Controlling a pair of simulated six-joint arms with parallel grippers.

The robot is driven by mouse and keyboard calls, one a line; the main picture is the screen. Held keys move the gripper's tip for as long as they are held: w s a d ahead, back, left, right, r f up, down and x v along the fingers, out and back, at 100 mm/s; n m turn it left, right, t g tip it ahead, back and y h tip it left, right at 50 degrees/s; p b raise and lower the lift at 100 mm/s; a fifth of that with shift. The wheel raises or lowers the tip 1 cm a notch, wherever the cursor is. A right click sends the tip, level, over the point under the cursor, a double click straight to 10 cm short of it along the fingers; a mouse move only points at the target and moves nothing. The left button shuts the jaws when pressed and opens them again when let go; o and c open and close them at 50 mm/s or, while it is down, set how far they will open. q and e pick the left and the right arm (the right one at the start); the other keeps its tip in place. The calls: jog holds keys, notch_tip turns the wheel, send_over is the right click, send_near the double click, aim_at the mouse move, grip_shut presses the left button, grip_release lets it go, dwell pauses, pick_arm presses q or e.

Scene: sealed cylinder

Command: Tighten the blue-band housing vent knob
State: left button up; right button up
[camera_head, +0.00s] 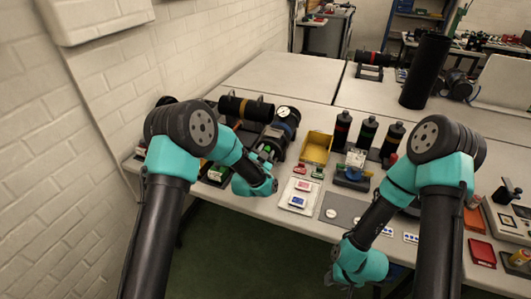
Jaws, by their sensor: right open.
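The blue-band housing (284,124) is a dark cylinder with a blue band and a round white gauge. It lies on the bench left of the yellow bin. Its vent knob is too small to make out. My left gripper (268,160) is at the near end of this housing, beside a small green part; whether it touches anything is unclear, and its fingers are too small to read. My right gripper (334,279) is open, low at the bench's front edge, well away from the housing and partly hidden by its own wrist.
A black cylinder (245,107) lies behind the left wrist. A yellow bin (317,147), several dark bottles (367,133) and a white tray (298,195) with red and blue pieces stand right of the housing. A tall black cylinder (425,71) stands farther back.

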pick_arm(q)
jog(key=v, duration=1.7)
jog(key=shift+s, duration=0.2)
jog(key=shift+o, duration=0.4)
jog(key=shift+a, duration=0.15)
jog(key=shift+o, duration=1)
jog(key=shift+w+n, duration=0.1)
jog(key=shift+n, duration=0.3)
jog(key=n, duration=0.5)
jog(key=shift+w, duration=0.3)
jog(key=x, duration=1.7)
jog(key=shift+w+d, duration=0.15)
jog(key=shift+d, duration=0.05)
